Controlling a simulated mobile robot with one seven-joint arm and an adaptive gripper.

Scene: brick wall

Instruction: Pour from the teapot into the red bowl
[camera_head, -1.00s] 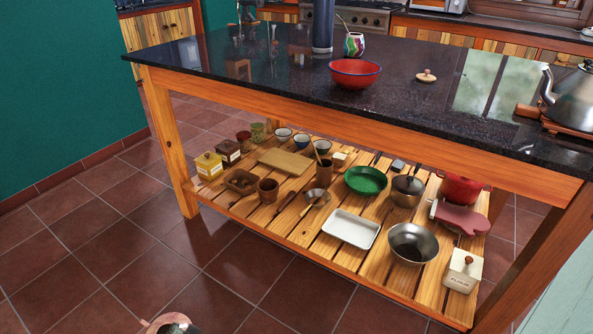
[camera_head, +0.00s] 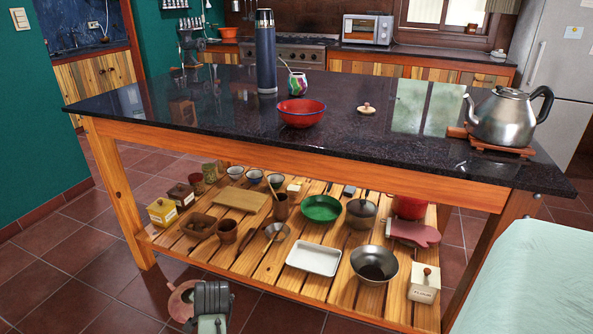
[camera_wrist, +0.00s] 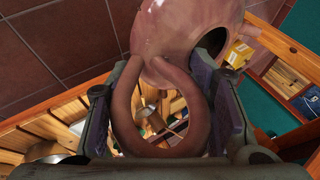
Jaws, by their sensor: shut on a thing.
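The red bowl (camera_head: 301,113) with a blue rim stands upright on the dark stone counter, near its front edge. A pinkish teapot (camera_head: 182,301) is low in front of the table in the head view, below counter height and left of the bowl. My gripper (camera_head: 203,302) is at its right side. In the wrist view, my gripper (camera_wrist: 160,98) is shut on the looped handle of the teapot (camera_wrist: 190,30), with one finger on each side.
A tall blue flask (camera_head: 266,52) and a patterned mate cup (camera_head: 298,84) stand behind the bowl. A small wooden-knobbed lid (camera_head: 366,108) lies to its right. A steel kettle (camera_head: 505,117) sits on a wooden trivet at the right. The lower slatted shelf (camera_head: 213,265) holds several dishes.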

